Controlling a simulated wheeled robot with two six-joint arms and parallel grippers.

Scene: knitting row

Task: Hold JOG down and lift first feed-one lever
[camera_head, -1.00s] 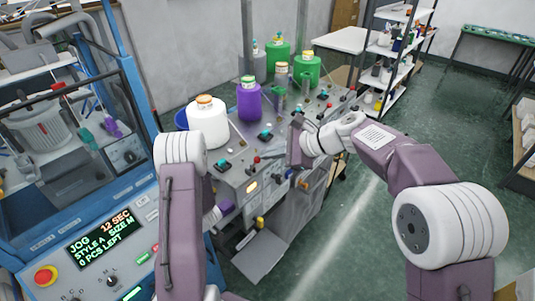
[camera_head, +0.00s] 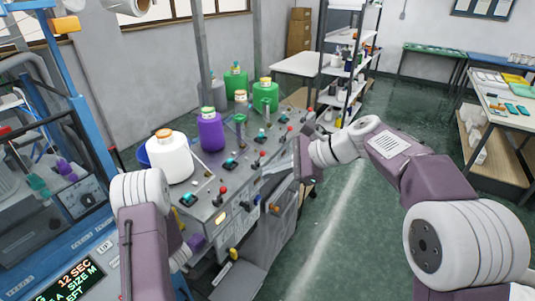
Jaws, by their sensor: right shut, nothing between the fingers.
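A grey knitting machine bench (camera_head: 235,210) stands in the middle, with several red-knobbed levers along its front edge. The nearest lever (camera_head: 223,190) stands beside the white yarn cone (camera_head: 168,157). My right gripper (camera_head: 297,160) is shut and empty at the right side of the bench, beyond the nearest lever and apart from it. The JOG control cannot be made out. My left arm covers part of the panel; its gripper fingers are not visible.
A shelf rack (camera_head: 350,70) stands behind and a side table (camera_head: 505,110) at far right. The green floor between is clear.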

